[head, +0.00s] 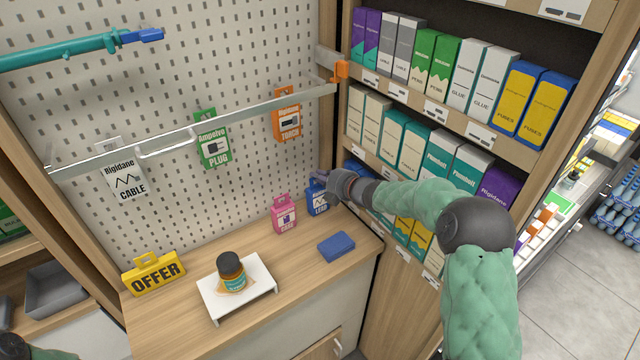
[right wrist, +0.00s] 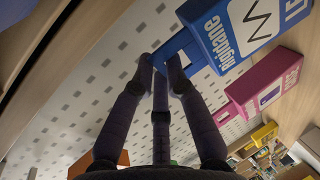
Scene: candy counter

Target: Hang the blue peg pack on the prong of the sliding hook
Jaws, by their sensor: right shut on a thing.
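The blue peg pack (head: 317,201), marked LED, is upright at the right rear corner of the counter. My right gripper (head: 329,184) is shut on its top hang tab. In the right wrist view the fingertips (right wrist: 165,62) pinch the tab of the blue pack (right wrist: 238,32). I cannot tell if its base touches the counter. A pale rail (head: 230,118) crosses the pegboard above. A pale U-shaped wire piece (head: 165,150) hangs on it, possibly the sliding hook; its prong is not clear. My left gripper is out of view.
A pink pack (head: 284,214) stands left of the blue one. Cable (head: 126,179), plug (head: 213,146) and torch (head: 287,121) packs hang along the rail. Shelves (head: 440,106) stand right.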

